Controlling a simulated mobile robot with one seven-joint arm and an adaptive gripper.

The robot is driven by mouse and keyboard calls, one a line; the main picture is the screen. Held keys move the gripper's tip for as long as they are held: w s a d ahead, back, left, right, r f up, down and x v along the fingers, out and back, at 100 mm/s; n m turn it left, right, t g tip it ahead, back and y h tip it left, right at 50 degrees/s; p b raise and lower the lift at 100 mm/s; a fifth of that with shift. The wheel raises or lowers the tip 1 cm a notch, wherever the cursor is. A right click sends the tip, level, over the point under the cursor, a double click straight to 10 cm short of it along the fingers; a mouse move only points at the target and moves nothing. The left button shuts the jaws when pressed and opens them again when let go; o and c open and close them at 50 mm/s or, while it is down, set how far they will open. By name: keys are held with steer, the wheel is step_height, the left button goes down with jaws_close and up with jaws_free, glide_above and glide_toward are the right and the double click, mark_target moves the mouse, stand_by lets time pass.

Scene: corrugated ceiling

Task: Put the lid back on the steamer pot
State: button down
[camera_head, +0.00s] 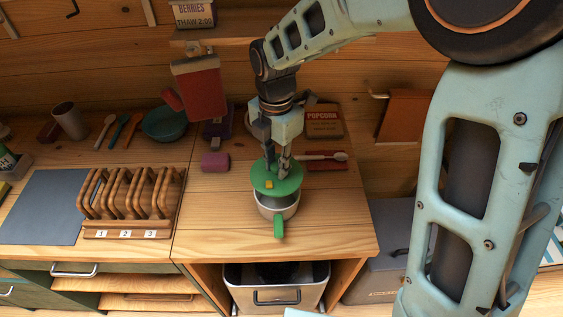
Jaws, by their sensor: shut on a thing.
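The steamer pot (277,204) is a light pot with a green handle pointing toward the front.
A wooden rack (130,198) with numbered slots stands left of the pot. A purple block (215,162) and a spoon (325,156) lie behind it. A red container (199,88) is up behind. Bare counter (335,215) lies right of the pot. An open bin (275,290) is below.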

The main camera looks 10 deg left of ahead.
steer(key=shift+f+b, duration=1.8)
steer(key=shift+f, duration=0.5)
steer(key=shift+f+b, duration=0.45)
steer(key=shift+f, duration=0.35)
steer(key=shift+p, duration=0.3)
steer(key=shift+f, duration=0.15)
steer(key=c, duration=1.2)
jaws_free()
steer(key=shift+o, duration=0.2)
